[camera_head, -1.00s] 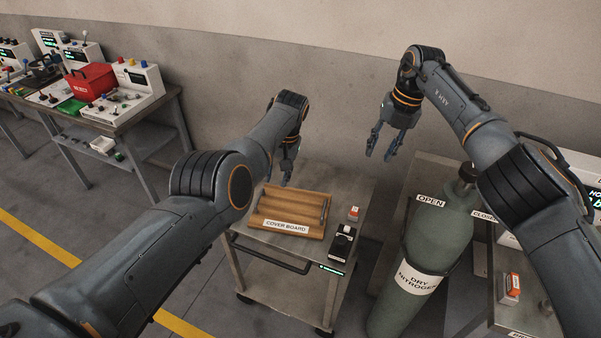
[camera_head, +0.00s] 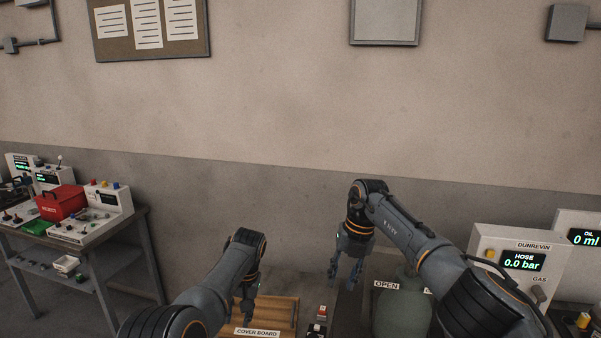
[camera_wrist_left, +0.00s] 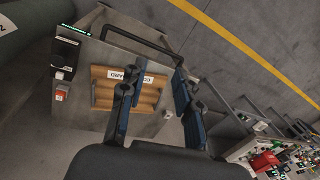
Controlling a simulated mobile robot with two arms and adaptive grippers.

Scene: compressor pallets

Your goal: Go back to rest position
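My left gripper (camera_head: 248,302) hangs over the wooden cover board (camera_head: 284,311) in the head view, partly hidden by its own wrist. In the left wrist view its fingers (camera_wrist_left: 152,108) are spread with nothing between them, and the cover board (camera_wrist_left: 105,92) lies on the cart beyond. My right gripper (camera_head: 345,270) hangs fingers down to the left of the green nitrogen cylinder (camera_head: 402,312). Its fingers are apart and empty.
A grey box with a hose pressure display (camera_head: 520,262) stands at the right. A bench (camera_head: 122,232) with a red box (camera_head: 61,202) stands at the left. A black device (camera_wrist_left: 67,53) sits on the cart. The wall (camera_head: 300,110) behind is clear at arm height.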

